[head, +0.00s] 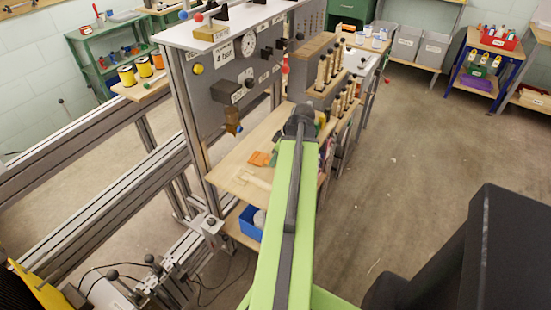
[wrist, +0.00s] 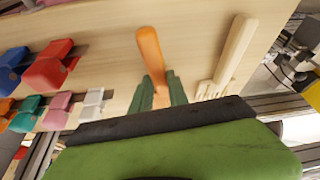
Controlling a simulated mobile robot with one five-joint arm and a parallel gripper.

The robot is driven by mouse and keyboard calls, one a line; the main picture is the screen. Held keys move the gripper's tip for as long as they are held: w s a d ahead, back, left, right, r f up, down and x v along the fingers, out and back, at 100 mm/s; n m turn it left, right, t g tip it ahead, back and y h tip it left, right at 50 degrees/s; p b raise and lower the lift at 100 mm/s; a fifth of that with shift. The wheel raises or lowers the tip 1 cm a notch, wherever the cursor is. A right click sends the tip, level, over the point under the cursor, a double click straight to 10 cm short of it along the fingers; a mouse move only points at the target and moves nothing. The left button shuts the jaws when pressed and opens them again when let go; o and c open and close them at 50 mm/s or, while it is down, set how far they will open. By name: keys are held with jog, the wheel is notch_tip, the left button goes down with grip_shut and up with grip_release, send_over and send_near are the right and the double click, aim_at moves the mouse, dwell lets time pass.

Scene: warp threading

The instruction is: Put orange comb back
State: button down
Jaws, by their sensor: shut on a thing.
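The orange comb (wrist: 150,48) is between the two green fingers of my gripper (wrist: 161,84) in the wrist view, its handle pointing away from the gripper. My gripper is shut on it. Its toothed end is mostly hidden by the fingers. In the head view the orange comb (head: 259,158) shows over the wooden bench top, to the left of my green arm. I cannot tell whether it touches the wood.
A pale wooden comb (wrist: 232,55) lies on the bench top (wrist: 195,28), right of my gripper. Several coloured blocks, including a red one (wrist: 48,72), stand along the left. A grey panel (head: 225,95) rises behind the bench.

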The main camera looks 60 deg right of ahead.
jog(key=shift+f+b, duration=0.4)
jog(key=shift+b, duration=0.05)
dwell(0.3)
jog(key=c, duration=0.8)
grip_release()
jog(key=shift+r, duration=0.1)
jog(key=p+v, duration=0.9)
jog(key=shift+w+a+r, duration=0.25)
jog(key=shift+a+r, duration=0.05)
jog(key=shift+r, duration=0.1)
jog(key=shift+f, duration=0.1)
